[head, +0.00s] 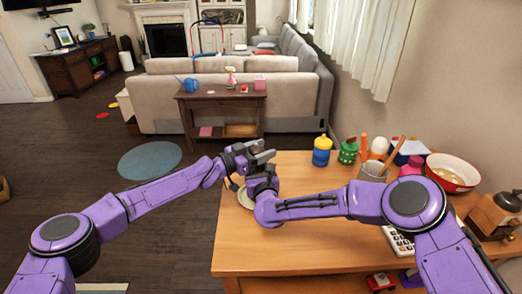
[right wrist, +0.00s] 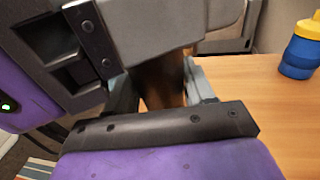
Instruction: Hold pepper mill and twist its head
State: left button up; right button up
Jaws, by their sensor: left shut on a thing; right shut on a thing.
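The pepper mill (right wrist: 162,84) shows in the right wrist view as a brown, wooden-looking body between grey fingers. Its upper part is hidden behind a large grey gripper block above it, and the head view hides it behind the grippers. My left gripper (head: 256,157) reaches in from the left at the table's left edge and is shut at the mill's upper end; its fingertips are not clearly seen. My right gripper (head: 262,182) is just below it, close to the left one. In the right wrist view its fingers (right wrist: 163,92) are shut around the mill's body.
The wooden table (head: 300,255) has a pale plate (head: 246,199) behind my right gripper. A blue-yellow bottle (head: 322,151), a green jar (head: 348,152), a pencil cup (head: 372,173) and a red-rimmed bowl (head: 453,172) stand along the back and right. The middle front is clear.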

pick_arm(q)
jog(key=shift+s+d+m+g+h, duration=0.1)
jog(key=shift+m+g+h, duration=0.45)
jog(key=shift+m+g, duration=0.65)
jog(key=shift+s+m+g+h, duration=0.1)
jog(key=shift+m+g+h, duration=0.55)
jog(key=shift+g, duration=0.95)
jog(key=shift+m+g, duration=0.25)
jog(key=shift+g, duration=0.05)
jog(key=shift+s+g, duration=0.15)
jog(key=shift+g, duration=0.15)
jog(key=o, duration=1)
jog(key=a, duration=0.4)
jog(key=s+a, duration=0.1)
jog(key=a, duration=0.3)
jog(key=s+a, duration=0.1)
jog(key=a, duration=0.3)
